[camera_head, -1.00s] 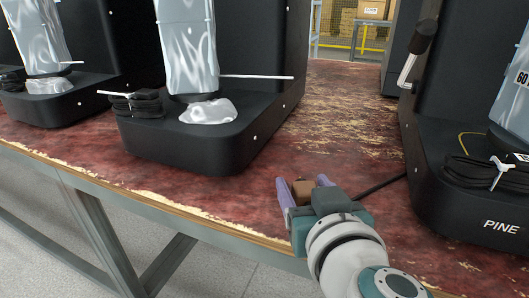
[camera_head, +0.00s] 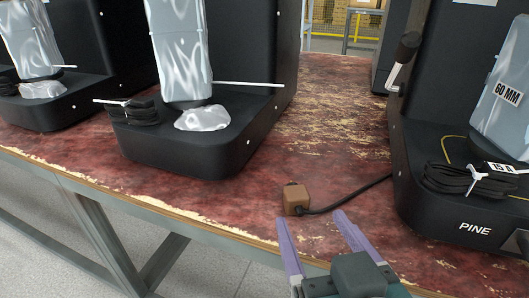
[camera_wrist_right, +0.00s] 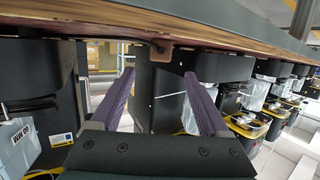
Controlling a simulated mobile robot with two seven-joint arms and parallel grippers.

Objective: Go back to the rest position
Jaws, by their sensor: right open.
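My right gripper (camera_head: 312,222) is at the front edge of the table, its two purple fingers spread and nothing between them. A small brown block (camera_head: 296,199) on the end of a black cable (camera_head: 350,195) sits on the red table just beyond the fingertips, apart from them. In the right wrist view the open fingers (camera_wrist_right: 160,76) frame the brown block (camera_wrist_right: 160,51), which lies past the tips. My left gripper is not in view.
The worn red table (camera_head: 325,130) has bare room between the black machine at left (camera_head: 190,152) and the machine marked PINE (camera_head: 450,215). Both carry coiled black cables and wrapped grey columns. Grey floor (camera_head: 60,240) shows in front.

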